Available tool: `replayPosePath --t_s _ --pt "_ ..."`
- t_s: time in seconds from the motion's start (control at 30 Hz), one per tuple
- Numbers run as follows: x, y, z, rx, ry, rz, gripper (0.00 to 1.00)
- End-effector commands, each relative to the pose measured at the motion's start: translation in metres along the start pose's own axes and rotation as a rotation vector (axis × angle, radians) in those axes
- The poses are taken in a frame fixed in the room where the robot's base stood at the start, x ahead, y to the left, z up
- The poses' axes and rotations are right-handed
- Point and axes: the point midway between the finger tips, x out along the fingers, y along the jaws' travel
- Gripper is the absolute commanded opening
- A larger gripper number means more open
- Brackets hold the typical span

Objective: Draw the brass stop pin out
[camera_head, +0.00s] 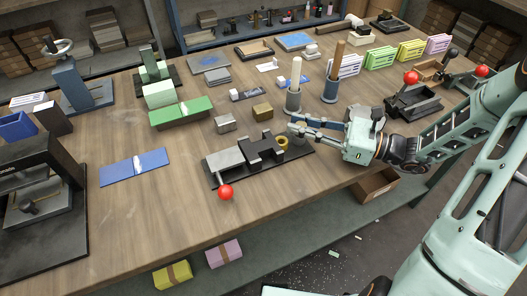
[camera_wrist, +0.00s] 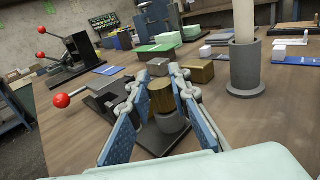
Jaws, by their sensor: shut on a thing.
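The brass stop pin (camera_wrist: 161,96) shows in the wrist view as a short golden cylinder between the fingers of my gripper (camera_wrist: 160,80), with a grey round part against its near end. In the head view my gripper (camera_head: 292,131) reaches in from the right, over the right end of the black fixture (camera_head: 260,149). A brass ring-like face (camera_head: 282,141) shows there beside the fixture block. My fingers are closed on the pin. Whether the pin still sits in the fixture cannot be told. The fixture has a grey bar and a red ball knob (camera_head: 225,191).
A brass block (camera_head: 262,112) and a steel block (camera_head: 225,122) lie just behind the fixture. The table is clear in front of the fixture.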

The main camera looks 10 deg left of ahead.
Motion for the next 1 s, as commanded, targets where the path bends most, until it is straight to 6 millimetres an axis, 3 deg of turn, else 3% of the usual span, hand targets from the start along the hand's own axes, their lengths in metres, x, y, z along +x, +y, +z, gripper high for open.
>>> replayPosePath --t_s 0.47,1.0 --pt "0.000 0.000 0.002 0.000 0.000 0.000 0.00" --pt "0.000 0.000 0.024 0.000 0.000 0.000 0.00"
